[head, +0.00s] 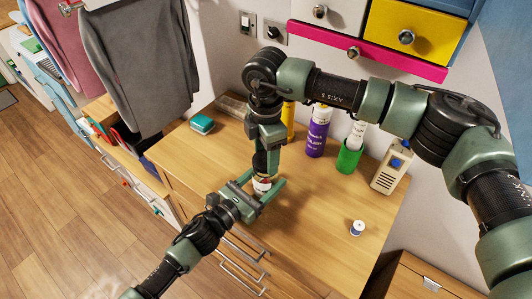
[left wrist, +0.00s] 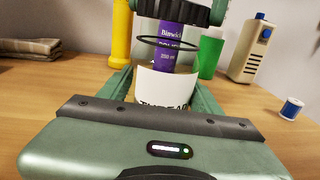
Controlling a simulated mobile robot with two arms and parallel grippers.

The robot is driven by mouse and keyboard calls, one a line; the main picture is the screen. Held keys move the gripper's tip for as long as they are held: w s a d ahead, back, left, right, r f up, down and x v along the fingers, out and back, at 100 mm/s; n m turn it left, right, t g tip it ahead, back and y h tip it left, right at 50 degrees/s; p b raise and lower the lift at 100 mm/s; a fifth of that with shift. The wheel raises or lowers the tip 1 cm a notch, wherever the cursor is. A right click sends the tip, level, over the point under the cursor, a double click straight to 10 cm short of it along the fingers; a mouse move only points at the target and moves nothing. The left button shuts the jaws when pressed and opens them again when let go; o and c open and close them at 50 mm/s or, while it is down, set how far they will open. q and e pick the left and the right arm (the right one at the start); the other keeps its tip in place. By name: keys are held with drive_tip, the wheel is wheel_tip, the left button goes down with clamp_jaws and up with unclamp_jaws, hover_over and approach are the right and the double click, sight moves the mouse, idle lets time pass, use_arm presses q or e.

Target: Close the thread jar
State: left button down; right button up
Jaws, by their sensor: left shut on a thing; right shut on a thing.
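The thread jar (head: 262,186) stands near the front of the wooden top, its white label showing in the left wrist view (left wrist: 164,88). Above the label its wall looks clear, with a thin dark ring (left wrist: 168,42) near the top. My left gripper (head: 260,190) is shut around the jar from the front. A black ribbed lid (left wrist: 180,12) is above the jar. My right gripper (head: 267,152) reaches down and is shut on this lid. In the left wrist view the lid appears apart from the ring; the head view hides the gap.
Behind the jar stand a yellow bottle (head: 288,118), a purple bottle (head: 317,135), a green holder (head: 348,158) and a beige device (head: 391,170). A thread spool (head: 357,228) stands at right. A teal box (head: 201,123) lies at left. The front right top is mostly clear.

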drive_tip(key=shift+f, duration=0.6)
drive_tip(key=m, duration=0.5)
drive_tip(key=shift+s+a+m, duration=0.15)
drive_tip(key=shift+a+m, duration=0.25)
drive_tip(key=shift+m, duration=0.4)
drive_tip(key=shift+a+r+m, duration=0.1)
drive_tip(key=shift+a+m, duration=0.2)
drive_tip(key=shift+m, duration=0.5)
drive_tip(key=shift+d+m, duration=0.45)
drive_tip(key=shift+m, duration=0.25)
drive_tip(key=shift+d, duration=0.1)
